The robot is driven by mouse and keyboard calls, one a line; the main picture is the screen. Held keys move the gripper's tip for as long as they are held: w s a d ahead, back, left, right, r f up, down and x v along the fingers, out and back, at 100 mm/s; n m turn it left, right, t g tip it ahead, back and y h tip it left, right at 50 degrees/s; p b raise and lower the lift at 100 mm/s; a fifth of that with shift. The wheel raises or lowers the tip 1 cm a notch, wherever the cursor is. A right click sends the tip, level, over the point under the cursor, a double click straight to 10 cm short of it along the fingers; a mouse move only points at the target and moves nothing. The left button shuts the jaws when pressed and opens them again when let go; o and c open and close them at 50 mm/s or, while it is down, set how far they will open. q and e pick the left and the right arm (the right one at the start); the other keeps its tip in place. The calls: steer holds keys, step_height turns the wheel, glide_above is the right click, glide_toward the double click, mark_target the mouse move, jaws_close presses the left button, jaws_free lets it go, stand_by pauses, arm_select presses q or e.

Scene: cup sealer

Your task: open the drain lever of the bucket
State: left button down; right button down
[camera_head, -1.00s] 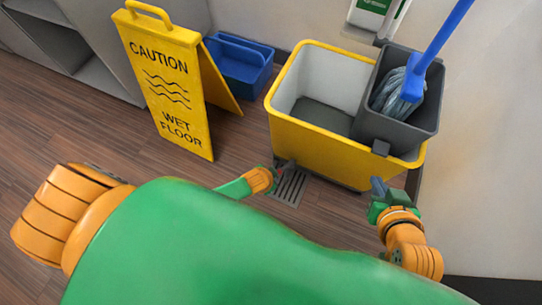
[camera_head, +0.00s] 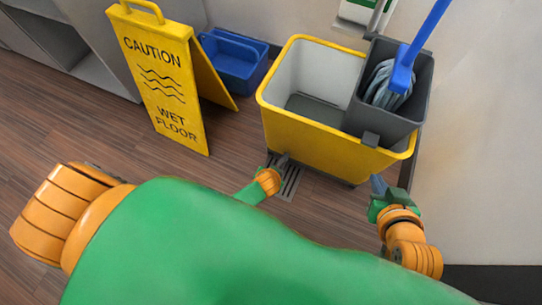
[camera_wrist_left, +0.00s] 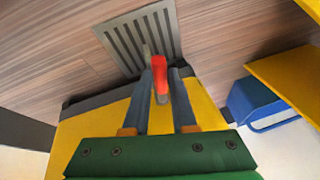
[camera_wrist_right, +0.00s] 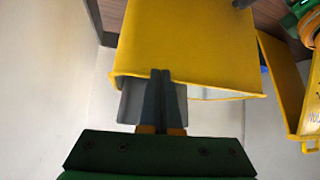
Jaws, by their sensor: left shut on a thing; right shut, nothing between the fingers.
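The yellow mop bucket (camera_head: 322,146) stands upright on the floor against the wall. A red drain lever (camera_wrist_left: 159,68) shows low on the bucket in the left wrist view, above the floor grate. My left gripper (camera_wrist_left: 161,76) is shut on this lever, one finger on each side. In the head view my left gripper (camera_head: 283,160) is at the bucket's lower front left, and the lever is hidden there. My right gripper (camera_head: 377,184) is shut and empty by the bucket's front right corner. In the right wrist view its closed fingertips (camera_wrist_right: 161,74) overlap the bucket's yellow edge.
A grey wringer (camera_head: 391,125) with a mop (camera_head: 385,85) sits in the bucket's right side. A floor grate (camera_head: 290,181) lies below the bucket's front. A yellow wet-floor sign (camera_head: 165,90) and a blue bin (camera_head: 233,66) stand to the left.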

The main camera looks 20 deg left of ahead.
arm_select(q)
steer(key=c, duration=1)
jaws_free()
